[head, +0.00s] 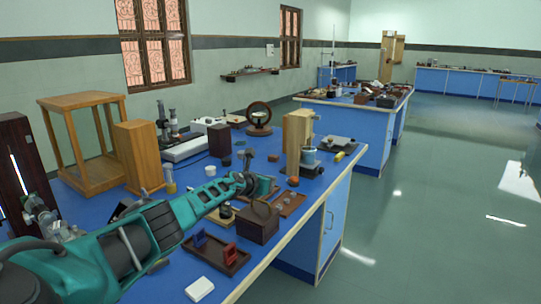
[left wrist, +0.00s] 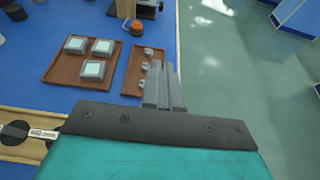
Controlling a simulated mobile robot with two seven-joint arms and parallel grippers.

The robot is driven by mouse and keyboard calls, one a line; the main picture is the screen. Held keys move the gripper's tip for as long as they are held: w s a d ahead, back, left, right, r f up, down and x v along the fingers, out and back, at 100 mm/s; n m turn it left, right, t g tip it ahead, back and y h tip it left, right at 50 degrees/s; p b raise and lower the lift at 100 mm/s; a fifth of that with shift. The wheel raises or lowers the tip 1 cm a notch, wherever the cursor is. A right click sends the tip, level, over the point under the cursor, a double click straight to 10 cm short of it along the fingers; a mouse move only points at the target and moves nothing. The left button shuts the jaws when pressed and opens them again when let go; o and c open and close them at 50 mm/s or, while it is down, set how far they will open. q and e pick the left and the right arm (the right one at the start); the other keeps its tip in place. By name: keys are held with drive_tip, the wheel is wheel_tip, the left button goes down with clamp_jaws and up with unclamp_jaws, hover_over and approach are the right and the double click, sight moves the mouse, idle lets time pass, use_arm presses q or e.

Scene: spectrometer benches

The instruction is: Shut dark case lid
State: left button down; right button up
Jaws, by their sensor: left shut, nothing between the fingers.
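A small dark brown case (head: 257,224) stands on the blue bench near its front edge in the head view. A thin curved edge rises at its top; I cannot tell whether this is a handle or a raised lid. My left gripper (head: 268,186) is just behind and above the case, reaching in from the left. In the left wrist view its narrow fingers (left wrist: 162,85) are together and empty, beside a small tray. The case cannot be made out in that view. My right gripper is not in view.
A tray with clear pieces (head: 291,204) lies right of the case, and a dark tray (head: 226,266) with red and blue items lies in front. A white block (head: 199,289) sits near the edge. The left wrist view shows a brown tray (left wrist: 58,72) with grey blocks.

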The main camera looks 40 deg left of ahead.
use_arm(q)
wheel_tip(320, 180, up, 8)
drive_tip(key=shift+a+r, duration=0.2)
drive_tip(key=shift+a, duration=0.1)
idle(0.3)
drive_tip(key=d+f+n+h, duration=0.1)
drive_tip(key=d+f+h, duration=0.1)
drive_tip(key=d+f, duration=0.45)
drive_tip(key=d+f+n+h, duration=0.15)
drive_tip(key=d+f, duration=0.25)
drive_tip(key=d, duration=0.6)
drive_tip(key=s+d+f+n+h, duration=0.2)
drive_tip(key=s+d+f+n, duration=0.25)
drive_tip(key=d, duration=0.45)
drive_tip(key=s+d+f+n+h, duration=0.2)
drive_tip(key=s+d+f+n, duration=0.1)
drive_tip(key=s+d+f, duration=0.4)
drive_tip(key=s+d+f+n+y, duration=0.25)
drive_tip(key=s+d+n, duration=0.45)
drive_tip(key=s+n, duration=0.4)
drive_tip(key=s+a+f+n+g, duration=0.1)
drive_tip(key=s+f+n, duration=0.1)
drive_tip(key=s+n, duration=0.3)
drive_tip(key=s+a+f+n+g+y, duration=0.1)
drive_tip(key=s+f+n+g, duration=0.1)
drive_tip(key=s+n, duration=0.4)
drive_tip(key=s, duration=0.4)
drive_tip(key=shift+a+y, duration=0.3)
drive_tip(key=shift+a, duration=0.05)
